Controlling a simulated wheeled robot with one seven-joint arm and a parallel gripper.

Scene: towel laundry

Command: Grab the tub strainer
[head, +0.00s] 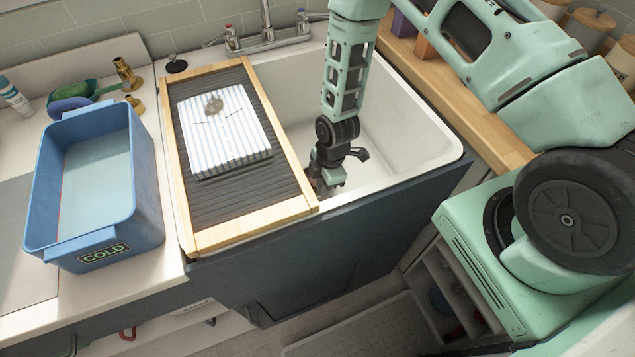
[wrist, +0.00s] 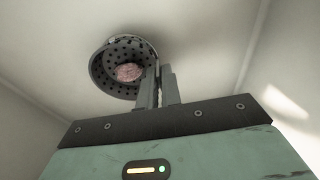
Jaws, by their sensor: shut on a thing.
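The tub strainer (wrist: 104,68) is a dark round basket full of small holes, seen in the wrist view. A pinkish lump (wrist: 129,72) sits inside it. My gripper (wrist: 158,72) is shut on the strainer's right side in that view, with its two narrow fingers close together at the rim. In the head view my gripper (head: 322,186) reaches down inside the white sink basin (head: 405,125), near its left side. The strainer is hidden there behind the drainboard, the sink's front and my gripper. I cannot tell whether the strainer is clear of the basin floor.
A ribbed drainboard with a wooden frame (head: 249,235) covers the sink's left part and holds a striped folded towel (head: 225,135). A blue tub marked COLD (head: 150,185) stands left. The faucet (head: 266,35) is at the back. The basin's right side is empty.

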